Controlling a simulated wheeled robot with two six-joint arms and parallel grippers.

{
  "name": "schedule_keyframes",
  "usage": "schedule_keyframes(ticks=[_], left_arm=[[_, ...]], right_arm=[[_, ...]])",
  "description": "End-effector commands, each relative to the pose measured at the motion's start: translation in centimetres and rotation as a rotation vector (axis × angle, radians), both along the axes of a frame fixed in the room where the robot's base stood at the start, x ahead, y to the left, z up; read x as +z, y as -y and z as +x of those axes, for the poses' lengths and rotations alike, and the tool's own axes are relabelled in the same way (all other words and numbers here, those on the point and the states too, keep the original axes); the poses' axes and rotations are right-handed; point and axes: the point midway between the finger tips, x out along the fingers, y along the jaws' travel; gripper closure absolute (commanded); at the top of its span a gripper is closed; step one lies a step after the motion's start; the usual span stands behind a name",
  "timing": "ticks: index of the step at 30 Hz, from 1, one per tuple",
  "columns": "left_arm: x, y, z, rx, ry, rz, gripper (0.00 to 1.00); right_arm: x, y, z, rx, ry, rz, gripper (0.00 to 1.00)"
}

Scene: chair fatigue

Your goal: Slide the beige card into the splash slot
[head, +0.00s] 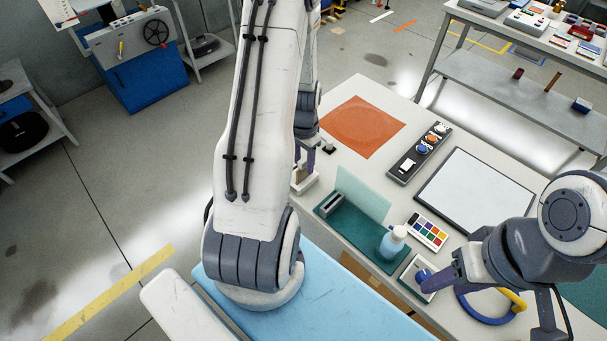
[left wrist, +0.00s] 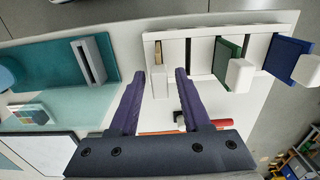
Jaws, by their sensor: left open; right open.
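The beige card (left wrist: 158,82) stands edge-up in a white slotted rack (left wrist: 203,40) in the left wrist view. My left gripper (left wrist: 160,77) is open, its purple fingers either side of the card; contact cannot be told. In the head view my left gripper (head: 305,158) is mostly hidden behind my arm, above the rack (head: 304,184). The grey slot block (head: 331,204), apparently the splash slot, stands on a teal base beside a clear pane (head: 362,194); it also shows in the left wrist view (left wrist: 94,60). My right gripper (head: 438,281) is open near a blue knob (head: 423,276).
A green card (left wrist: 227,55) and a blue card (left wrist: 285,58), with white blocks, stand in the same rack. An orange mat (head: 362,126), a button panel (head: 420,153) and a white board (head: 478,192) lie beyond.

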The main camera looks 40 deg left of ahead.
Motion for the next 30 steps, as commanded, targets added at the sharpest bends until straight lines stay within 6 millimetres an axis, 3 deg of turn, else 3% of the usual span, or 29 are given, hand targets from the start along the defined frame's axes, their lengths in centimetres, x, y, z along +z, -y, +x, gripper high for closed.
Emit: schedule_keyframes(ticks=[4, 7, 8, 30], left_arm=[[0.1, 0.0, 0.0, 0.000, 0.000, 0.000, 0.56], [0.1, 0.0, 0.0, 0.000, 0.000, 0.000, 0.95], [0.1, 0.0, 0.0, 0.000, 0.000, 0.000, 1.00], [1.9, 0.0, 0.0, 0.000, -0.001, -0.001, 1.00]], right_arm=[[0.1, 0.0, 0.0, 0.000, 0.000, 0.000, 0.50], [0.1, 0.0, 0.0, 0.000, 0.000, 0.000, 0.50], [0.1, 0.0, 0.0, 0.000, 0.000, 0.000, 0.50], [1.7, 0.0, 0.0, 0.000, 0.000, 0.000, 0.50]])
